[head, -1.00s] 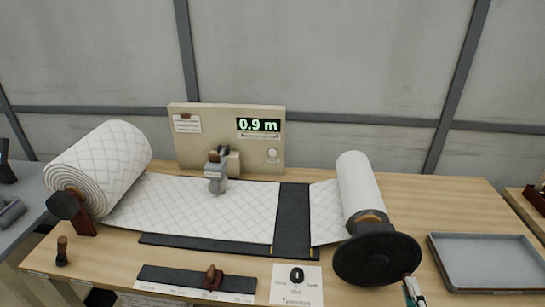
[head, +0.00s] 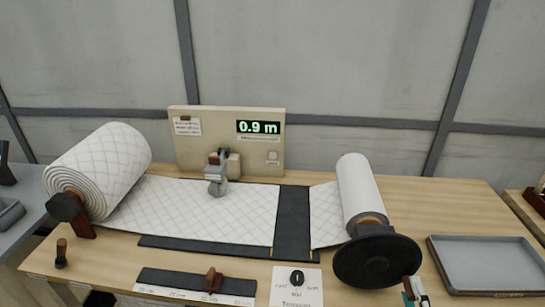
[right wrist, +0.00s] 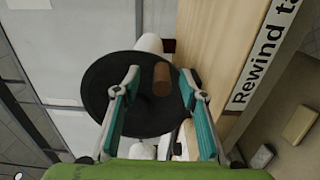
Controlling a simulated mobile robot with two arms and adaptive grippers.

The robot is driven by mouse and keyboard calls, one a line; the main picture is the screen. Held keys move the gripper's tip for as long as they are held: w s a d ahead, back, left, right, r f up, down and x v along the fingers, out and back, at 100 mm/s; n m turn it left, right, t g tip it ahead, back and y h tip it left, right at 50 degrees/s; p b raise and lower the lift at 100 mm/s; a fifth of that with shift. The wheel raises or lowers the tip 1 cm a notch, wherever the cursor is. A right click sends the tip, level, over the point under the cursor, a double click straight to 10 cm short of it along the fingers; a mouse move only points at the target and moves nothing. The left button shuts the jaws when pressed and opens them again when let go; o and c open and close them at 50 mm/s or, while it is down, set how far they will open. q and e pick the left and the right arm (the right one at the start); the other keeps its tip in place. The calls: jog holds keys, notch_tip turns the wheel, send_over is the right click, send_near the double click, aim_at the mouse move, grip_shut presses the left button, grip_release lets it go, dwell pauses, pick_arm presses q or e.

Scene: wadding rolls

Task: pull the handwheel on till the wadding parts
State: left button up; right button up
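The handwheel (head: 377,262) is a black disc on the front end of the right roll (head: 360,190). In the right wrist view the wheel (right wrist: 105,100) has a brown knob (right wrist: 161,78). My right gripper (right wrist: 160,85) is open, its teal fingers apart on either side of the knob with gaps visible. It also shows in the head view (head: 415,291) at the wheel's lower right. The quilted white wadding (head: 190,207) runs from the left roll (head: 100,165) to a dark crosswise strip (head: 293,220). White wadding (head: 325,213) shows again beyond it. Whether it continues under the strip is unclear. My left gripper is out of view.
A beige panel (head: 215,120) with a display reading 0.9 m stands behind the wadding. A grey tray (head: 490,263) lies right of the wheel. A dark scale with a brown slider (head: 212,280) and a card with a dial (head: 297,278) lie in front.

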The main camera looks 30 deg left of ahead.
jog(key=v, duration=0.9)
jog(key=shift+s+b, duration=0.3)
jog(key=shift+d, duration=0.1)
jog(key=s+d+f+m+g+h, duration=0.2)
jog(key=s+f+m, duration=0.15)
jog(key=f, duration=0.75)
jog(key=s+d+f+m+g+h, duration=0.1)
jog(key=s+d+f+m+g, duration=0.2)
jog(key=f, duration=0.8)
jog(key=s+d+f+m+g+h, duration=0.15)
jog(key=s+f+m, duration=0.3)
jog(key=f, duration=0.65)
jog(key=s+f+m+g, duration=0.3)
jog(key=s+f, duration=0.3)
jog(key=s, duration=0.3)
jog(key=s+d+f+m+g+h, duration=0.1)
jog(key=s+f+m+g, duration=0.1)
jog(key=s+f, duration=0.4)
jog(key=s+f+m+g, duration=0.3)
jog(key=s+f, duration=0.3)
jog(key=s, duration=0.7)
jog(key=shift+s+d+m+g+h, duration=0.3)
jog(key=shift+s+d+g+h, duration=0.05)
jog(key=shift+g, duration=0.4)
